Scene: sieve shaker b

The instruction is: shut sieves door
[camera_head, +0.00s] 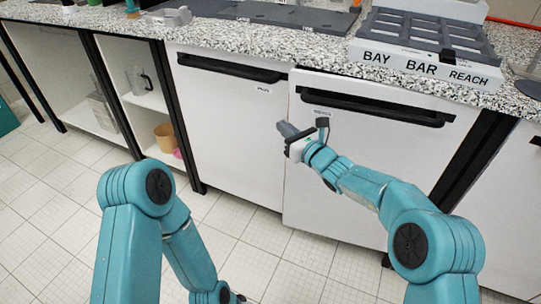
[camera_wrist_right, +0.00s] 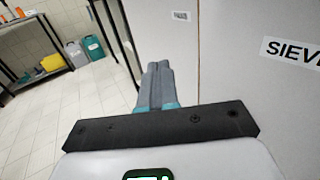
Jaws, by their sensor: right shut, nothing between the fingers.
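The sieves door (camera_head: 350,165) is a white cabinet front with a long black handle (camera_head: 372,108) across its top. Its lower left edge sits slightly proud of the neighbouring door, so it looks nearly shut; any small gap is hard to judge. Its label, partly cut off, shows large in the right wrist view (camera_wrist_right: 292,50). My right gripper (camera_head: 283,128) is shut and empty in front of the door's left edge, below the handle's left end. Its grey fingers (camera_wrist_right: 158,68) are together near the seam; contact is unclear. My left arm hangs low at left, its gripper mostly out of frame.
Another white door (camera_head: 235,135) with a black handle is left of the sieves door, apparently shut. Open shelves (camera_head: 145,100) stand further left. A speckled counter (camera_head: 290,42) runs above, carrying a labelled rack (camera_head: 425,68). The tiled floor (camera_head: 60,200) in front is clear.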

